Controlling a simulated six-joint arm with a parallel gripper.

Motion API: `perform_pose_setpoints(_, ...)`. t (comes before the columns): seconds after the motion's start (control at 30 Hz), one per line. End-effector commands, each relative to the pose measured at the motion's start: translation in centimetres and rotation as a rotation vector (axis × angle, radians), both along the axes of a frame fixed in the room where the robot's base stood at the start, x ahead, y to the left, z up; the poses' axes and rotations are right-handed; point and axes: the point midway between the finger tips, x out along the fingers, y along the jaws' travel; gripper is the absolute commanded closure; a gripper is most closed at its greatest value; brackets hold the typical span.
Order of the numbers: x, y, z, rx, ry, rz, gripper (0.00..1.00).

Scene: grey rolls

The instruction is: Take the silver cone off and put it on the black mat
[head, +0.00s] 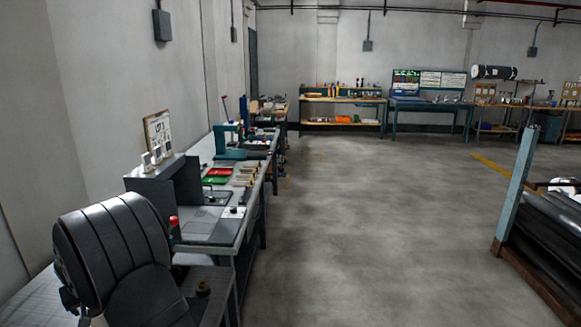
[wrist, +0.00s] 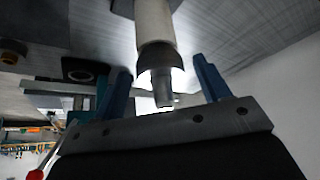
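My gripper (wrist: 161,66) shows in the wrist view with its two blue fingers spread apart. The silver cone (wrist: 163,88) is between the fingers, with a visible gap on each side, so they do not appear to grip it. The cone narrows toward the gripper's palm. Its wide end meets a dark collar on a cream-coloured cylinder (wrist: 153,22). A black square with a round ring (wrist: 84,70) lies to the left; I cannot tell if it is the black mat. In the head view I cannot make out the gripper or the cone.
In the head view, a long workbench (head: 226,228) along the left wall holds red and green trays (head: 217,172) and a teal machine (head: 230,143). Dark rolls (head: 550,228) lie in a rack on the right. The floor (head: 375,220) between is clear.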

Motion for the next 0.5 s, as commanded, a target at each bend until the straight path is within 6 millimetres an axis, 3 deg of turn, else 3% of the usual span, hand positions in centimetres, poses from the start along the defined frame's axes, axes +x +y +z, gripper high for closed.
perform_pose_setpoints(0.03,0.0,0.0,0.02,0.0,0.0,0.0,0.39)
perform_pose_setpoints(0.3,-0.01,-0.01,0.03,0.0,0.0,0.0,0.92)
perform_pose_setpoints(0.5,0.02,0.02,0.6,0.001,-0.001,0.0,0.94)
